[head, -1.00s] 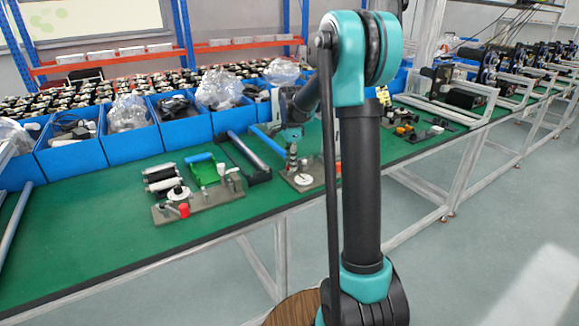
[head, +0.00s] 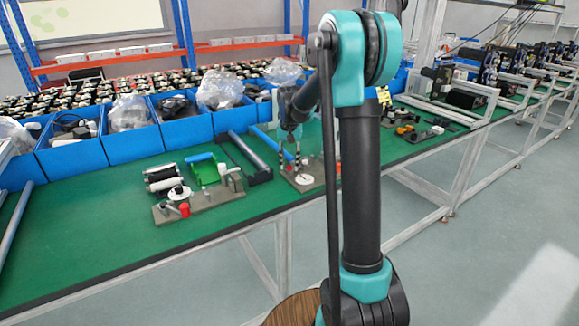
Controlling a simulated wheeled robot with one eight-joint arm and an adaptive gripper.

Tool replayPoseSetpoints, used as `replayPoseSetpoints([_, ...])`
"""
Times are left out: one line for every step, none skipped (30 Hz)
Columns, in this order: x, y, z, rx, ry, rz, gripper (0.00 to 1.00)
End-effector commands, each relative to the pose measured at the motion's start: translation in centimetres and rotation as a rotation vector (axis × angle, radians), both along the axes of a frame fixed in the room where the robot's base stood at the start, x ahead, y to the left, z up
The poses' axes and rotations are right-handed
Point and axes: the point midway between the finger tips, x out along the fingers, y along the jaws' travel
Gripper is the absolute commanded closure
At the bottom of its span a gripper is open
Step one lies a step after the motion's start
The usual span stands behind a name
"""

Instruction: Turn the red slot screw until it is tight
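My gripper (head: 290,158) points down over a small fixture plate (head: 318,183) on the green bench. A white disc (head: 304,179) lies on this plate, just below the fingertips. A small red part (head: 184,210) sits at the front of another grey fixture plate (head: 215,198) to the left, well away from my gripper. It is too small to tell whether it has a slot.
Blue bins (head: 130,147) with bagged parts line the back of the bench. Black and white rollers (head: 162,178), a green bracket (head: 205,170) and a dark frame with a grey bar (head: 248,152) lie between. The green bench top (head: 90,235) is clear at the front left.

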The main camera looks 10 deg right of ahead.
Motion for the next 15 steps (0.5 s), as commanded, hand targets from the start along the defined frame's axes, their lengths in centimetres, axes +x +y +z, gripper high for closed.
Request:
replayPoseSetpoints([-0.02,-0.02,0.0,0.0,0.0,0.054,0.67])
replayPoseSetpoints([-0.02,-0.02,0.0,0.0,0.0,0.085,0.67])
replayPoseSetpoints([-0.03,-0.01,0.0,0.0,0.0,0.122,0.67])
replayPoseSetpoints([-0.02,-0.02,0.0,0.0,0.0,0.145,0.67])
replayPoseSetpoints([-0.03,-0.02,0.0,0.0,0.0,0.164,0.67])
replayPoseSetpoints([-0.03,-0.02,0.0,0.0,0.0,0.181,0.67])
replayPoseSetpoints([-0.03,-0.02,0.0,0.0,0.0,0.19,0.67])
replayPoseSetpoints([-0.03,-0.02,0.0,0.0,0.0,0.195,0.67])
replayPoseSetpoints([-0.03,-0.02,0.0,0.0,0.0,0.197,0.67])
replayPoseSetpoints([-0.03,-0.02,0.0,0.0,0.0,0.197,0.67])
replayPoseSetpoints([-0.03,-0.02,0.0,0.0,0.0,0.197,0.67])
replayPoseSetpoints([-0.03,-0.02,0.0,0.0,0.0,0.196,0.67])
replayPoseSetpoints([-0.03,-0.02,0.0,0.0,0.0,0.196,0.67])
replayPoseSetpoints([-0.03,-0.02,0.0,0.0,0.0,0.196,0.67])
replayPoseSetpoints([-0.02,0.0,0.0,0.0,0.0,0.195,0.67])
